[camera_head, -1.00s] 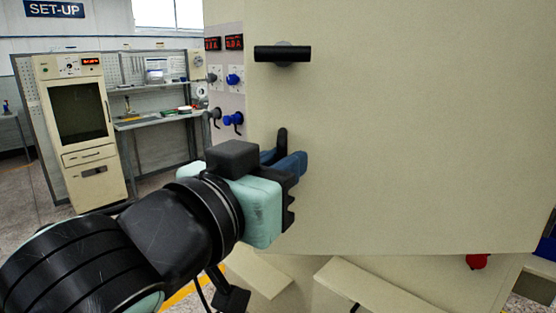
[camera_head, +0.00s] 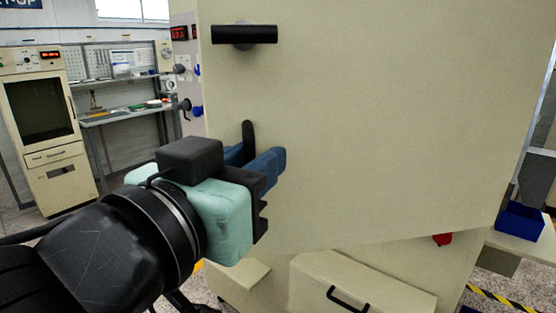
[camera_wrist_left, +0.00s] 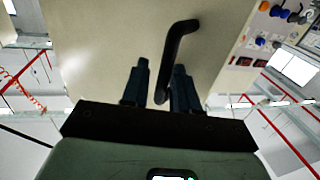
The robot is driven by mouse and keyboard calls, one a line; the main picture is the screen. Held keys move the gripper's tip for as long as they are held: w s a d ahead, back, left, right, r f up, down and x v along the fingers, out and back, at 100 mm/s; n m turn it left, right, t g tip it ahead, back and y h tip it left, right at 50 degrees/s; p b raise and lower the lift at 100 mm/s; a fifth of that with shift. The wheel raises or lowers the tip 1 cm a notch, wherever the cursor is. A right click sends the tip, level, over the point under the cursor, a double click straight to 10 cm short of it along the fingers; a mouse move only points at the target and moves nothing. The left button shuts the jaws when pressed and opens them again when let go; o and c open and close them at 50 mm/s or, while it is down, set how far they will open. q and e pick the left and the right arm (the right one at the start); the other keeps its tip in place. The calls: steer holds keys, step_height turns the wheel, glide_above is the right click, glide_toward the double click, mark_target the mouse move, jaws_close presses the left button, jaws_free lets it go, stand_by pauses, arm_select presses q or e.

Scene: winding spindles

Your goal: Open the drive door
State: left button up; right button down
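The drive door (camera_head: 380,130) is a large plain beige panel that fills the middle and right of the head view. Its lower edge slants and stands out over the cabinet below. A slim black door handle (camera_head: 248,131) rises between the fingers of my left gripper (camera_head: 258,160). In the left wrist view the bent handle (camera_wrist_left: 178,45) runs down between the two dark fingers (camera_wrist_left: 160,88), which sit close on either side of it. The fingers look shut on it; the contact itself is partly hidden. My right gripper is not in view.
A black bar knob (camera_head: 244,34) sits higher on the panel. Below is a beige drawer front with a black pull (camera_head: 347,299). A blue bin (camera_head: 520,220) stands at the right. At the left are a beige cabinet (camera_head: 45,130) and shelves, with open floor before them.

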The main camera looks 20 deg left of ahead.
arm_select(q)
steer(key=s+a, duration=0.2)
steer(key=s, duration=1.1)
steer(key=shift+s+a, duration=0.15)
